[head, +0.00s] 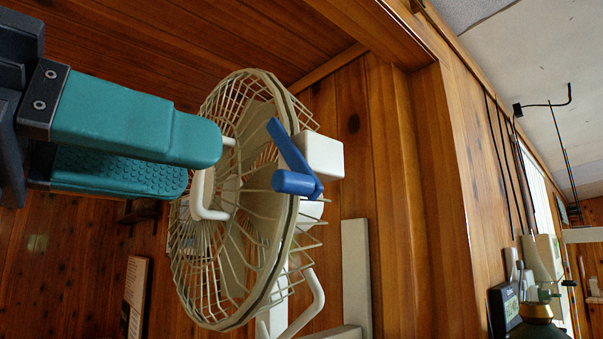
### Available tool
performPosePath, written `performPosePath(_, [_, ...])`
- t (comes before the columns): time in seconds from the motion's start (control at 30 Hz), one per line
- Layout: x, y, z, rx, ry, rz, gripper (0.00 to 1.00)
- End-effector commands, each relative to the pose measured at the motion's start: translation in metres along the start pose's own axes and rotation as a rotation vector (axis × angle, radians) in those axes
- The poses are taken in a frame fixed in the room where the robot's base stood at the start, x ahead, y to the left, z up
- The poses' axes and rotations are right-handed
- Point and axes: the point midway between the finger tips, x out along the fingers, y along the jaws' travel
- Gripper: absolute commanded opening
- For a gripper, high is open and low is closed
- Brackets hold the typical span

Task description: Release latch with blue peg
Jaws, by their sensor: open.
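A blue lever with a round blue peg (294,183) at its end stands in front of a white block (322,157), which looks like the latch body. The lever's flat arm runs up and to the left from the peg. My gripper (204,168), with two teal padded fingers, reaches in from the left edge. Its fingers are apart, and its tips are left of the blue peg with a gap between. A bent white handle (200,212) shows just past the tips, partly hidden by the upper finger. I cannot tell whether the fingers touch it.
A white tube (318,295) and white panel (356,275) are below the block. Wood-panelled walls surround them. A dark box with a display (504,307) and other items sit at lower right.

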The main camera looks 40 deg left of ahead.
Motion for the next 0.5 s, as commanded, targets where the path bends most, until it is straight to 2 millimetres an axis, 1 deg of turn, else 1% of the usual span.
performPosePath(0.3, [0.056,-0.002,0.004,-0.001,0.001,-0.005,0.44])
performPosePath(0.5, [0.086,-0.002,0.003,-0.001,-0.001,-0.004,0.44])
